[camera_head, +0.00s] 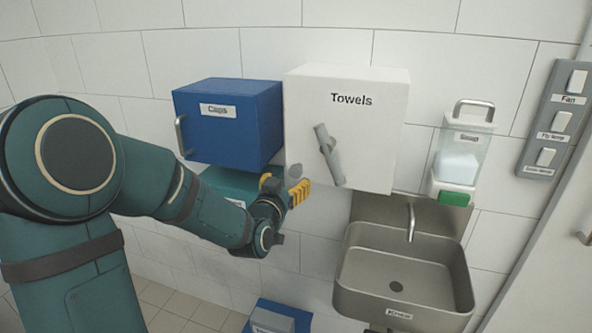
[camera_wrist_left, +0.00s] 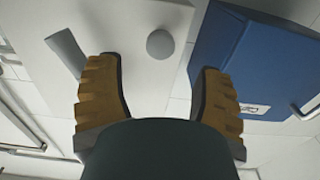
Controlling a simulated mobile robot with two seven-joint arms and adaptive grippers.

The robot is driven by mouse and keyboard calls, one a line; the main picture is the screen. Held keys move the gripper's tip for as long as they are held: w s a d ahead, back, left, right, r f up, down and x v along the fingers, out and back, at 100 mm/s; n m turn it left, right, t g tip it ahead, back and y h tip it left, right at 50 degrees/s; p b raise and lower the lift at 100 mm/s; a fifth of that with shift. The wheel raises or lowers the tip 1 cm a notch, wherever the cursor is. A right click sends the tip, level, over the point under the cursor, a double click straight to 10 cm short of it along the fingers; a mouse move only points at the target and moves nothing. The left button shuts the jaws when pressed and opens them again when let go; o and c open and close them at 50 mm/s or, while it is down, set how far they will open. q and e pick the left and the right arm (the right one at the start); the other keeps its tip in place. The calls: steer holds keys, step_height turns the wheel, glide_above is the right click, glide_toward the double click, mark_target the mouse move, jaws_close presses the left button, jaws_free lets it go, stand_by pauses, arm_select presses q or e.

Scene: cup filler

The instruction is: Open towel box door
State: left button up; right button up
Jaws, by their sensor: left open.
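The white towel box (camera_head: 365,95), labelled "Towels", hangs on the tiled wall with its door shut. A grey lever handle (camera_head: 329,156) sits on its front. A small grey round knob (camera_head: 295,171) is at the lower left of the front. My left gripper (camera_head: 299,192) is just below the knob, its yellow fingers open and empty. In the left wrist view, the knob (camera_wrist_left: 160,43) lies beyond the gap between the open fingers (camera_wrist_left: 160,95), apart from both. The grey handle (camera_wrist_left: 66,52) is beyond the left finger. My right gripper is not in view.
A blue box labelled "Caps" (camera_head: 228,120) is directly left of the towel box, with a teal box (camera_head: 230,185) below it. A steel sink (camera_head: 405,275) and soap dispenser (camera_head: 463,155) are at the right. A switch panel (camera_head: 556,120) is at the far right.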

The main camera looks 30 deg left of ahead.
mark_target(295, 172)
arm_select(q)
steer(key=x, duration=0.7)
jaws_close()
steer(key=shift+d, duration=0.15)
